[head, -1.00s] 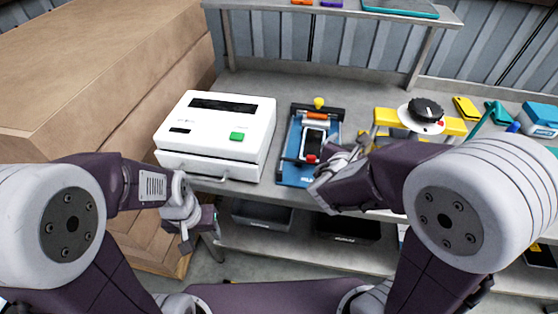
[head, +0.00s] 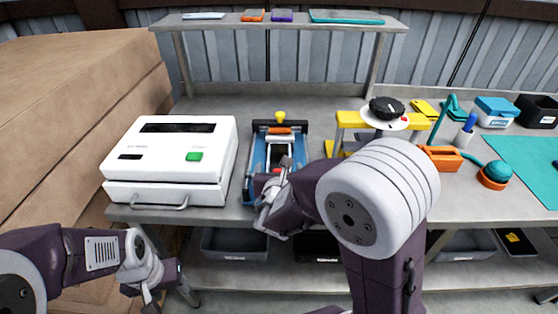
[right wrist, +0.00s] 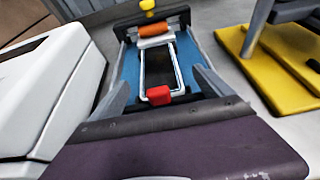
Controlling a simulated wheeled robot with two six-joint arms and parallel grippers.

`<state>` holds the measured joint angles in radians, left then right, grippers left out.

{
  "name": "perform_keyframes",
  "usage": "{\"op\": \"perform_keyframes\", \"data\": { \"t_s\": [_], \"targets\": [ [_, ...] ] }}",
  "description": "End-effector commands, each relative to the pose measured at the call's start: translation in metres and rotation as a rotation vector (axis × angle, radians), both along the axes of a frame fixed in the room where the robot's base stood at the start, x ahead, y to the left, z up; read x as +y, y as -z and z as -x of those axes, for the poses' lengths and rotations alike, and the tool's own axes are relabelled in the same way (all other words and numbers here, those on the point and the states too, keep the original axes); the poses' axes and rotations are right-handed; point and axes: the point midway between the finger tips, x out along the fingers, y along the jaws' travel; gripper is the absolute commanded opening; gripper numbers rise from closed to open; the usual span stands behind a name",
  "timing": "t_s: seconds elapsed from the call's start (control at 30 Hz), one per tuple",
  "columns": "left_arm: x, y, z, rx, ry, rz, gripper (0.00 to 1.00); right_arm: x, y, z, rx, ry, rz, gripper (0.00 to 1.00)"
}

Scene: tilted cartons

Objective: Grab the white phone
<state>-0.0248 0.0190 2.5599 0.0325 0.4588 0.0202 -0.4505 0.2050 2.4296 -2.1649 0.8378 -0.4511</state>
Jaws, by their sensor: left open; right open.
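The white phone (head: 280,152) is a white-edged slab with a dark face. It lies in a blue fixture (head: 256,160) on the bench, between an orange roller at the far end and a red block at the near end. The right wrist view shows the phone (right wrist: 176,72) ahead of my right gripper. My right gripper (head: 272,182) is open at the near end of the fixture, its fingers (right wrist: 160,75) to either side of the phone in that view; I cannot tell whether they touch anything. My left gripper (head: 160,283) hangs low at the left, in front of the bench, empty.
A white machine (head: 170,160) with a green button stands close left of the fixture. A yellow stand (head: 350,119) with a black knob is to its right. A raised shelf (head: 280,22) runs behind. Large cartons (head: 70,100) fill the left. Grey bins (head: 235,243) sit below.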

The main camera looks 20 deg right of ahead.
Motion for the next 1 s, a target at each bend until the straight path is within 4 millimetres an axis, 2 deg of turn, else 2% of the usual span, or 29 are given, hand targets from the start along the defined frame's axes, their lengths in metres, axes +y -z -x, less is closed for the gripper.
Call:
{"op": "perform_keyframes", "data": {
  "t_s": [0.1,0.2,0.47,0.73,0.93,1.0],
  "targets": [
    [0.000,0.002,0.000,0.000,0.000,0.000,0.52,-0.005,0.010,-0.022,0.001,0.005,0.001,0.91],
    [0.000,0.003,0.000,0.000,0.000,0.000,0.52,-0.008,0.015,-0.033,0.001,0.003,0.000,0.91],
    [0.000,0.003,0.000,0.000,0.000,0.000,0.52,-0.009,0.015,-0.037,0.000,0.000,-0.001,0.91],
    [0.000,0.003,0.000,0.000,0.000,0.000,0.52,-0.009,0.016,-0.037,0.000,0.000,-0.001,0.16],
    [0.000,0.002,0.000,0.000,0.000,0.000,0.52,-0.009,0.014,-0.037,-0.001,0.000,-0.001,0.15],
    [0.000,-0.001,0.000,0.000,0.000,0.000,0.52,-0.009,0.007,-0.037,-0.003,0.002,-0.001,0.15]
  ]
}}
